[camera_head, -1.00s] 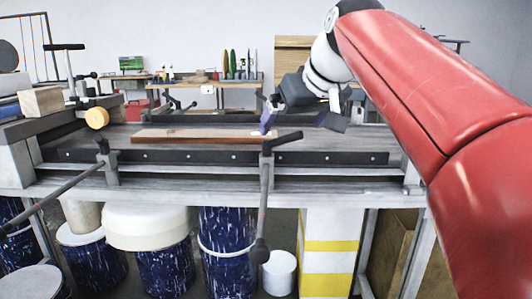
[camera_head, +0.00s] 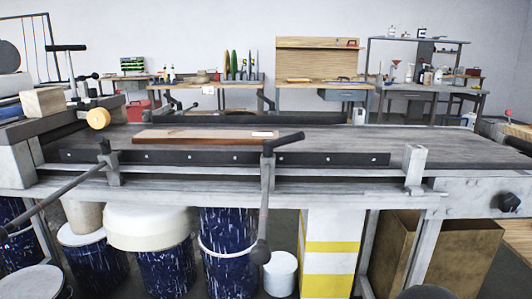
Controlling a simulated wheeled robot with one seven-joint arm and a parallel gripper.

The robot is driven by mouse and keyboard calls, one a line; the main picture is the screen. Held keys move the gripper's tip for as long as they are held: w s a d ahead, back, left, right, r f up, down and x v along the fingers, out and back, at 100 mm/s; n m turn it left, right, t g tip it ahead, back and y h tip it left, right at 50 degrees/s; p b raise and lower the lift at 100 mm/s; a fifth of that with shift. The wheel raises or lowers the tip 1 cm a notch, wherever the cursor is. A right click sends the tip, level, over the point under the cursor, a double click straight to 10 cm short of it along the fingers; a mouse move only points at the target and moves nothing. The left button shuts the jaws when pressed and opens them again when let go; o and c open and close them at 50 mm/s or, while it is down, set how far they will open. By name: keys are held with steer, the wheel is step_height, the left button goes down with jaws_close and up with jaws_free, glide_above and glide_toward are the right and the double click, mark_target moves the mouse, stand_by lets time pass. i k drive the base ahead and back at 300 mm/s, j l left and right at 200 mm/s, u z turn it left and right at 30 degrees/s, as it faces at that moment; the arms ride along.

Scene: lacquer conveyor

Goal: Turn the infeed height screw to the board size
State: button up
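In the head view, a wooden board (camera_head: 200,138) lies flat on the dark conveyor belt (camera_head: 400,147), with a small white piece on its right end. At the left stands the infeed machine (camera_head: 17,160) with a T-handled screw (camera_head: 67,68) rising upright from it. A round orange-tan knob (camera_head: 97,118) and a wooden block (camera_head: 42,101) are at its front. I cannot tell which part sets the height. My gripper is not in view.
Clamp levers (camera_head: 283,142) and a dark guide rail (camera_head: 225,157) run along the conveyor's near side. A black knob (camera_head: 509,202) is on the right end. Blue drums (camera_head: 228,240) and a white-yellow box (camera_head: 330,250) stand beneath. Workbenches stand behind.

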mark_target(65, 48)
steer(key=u, duration=1.4)
steer(key=i+j+u, duration=0.1)
steer(key=i+j, duration=0.7)
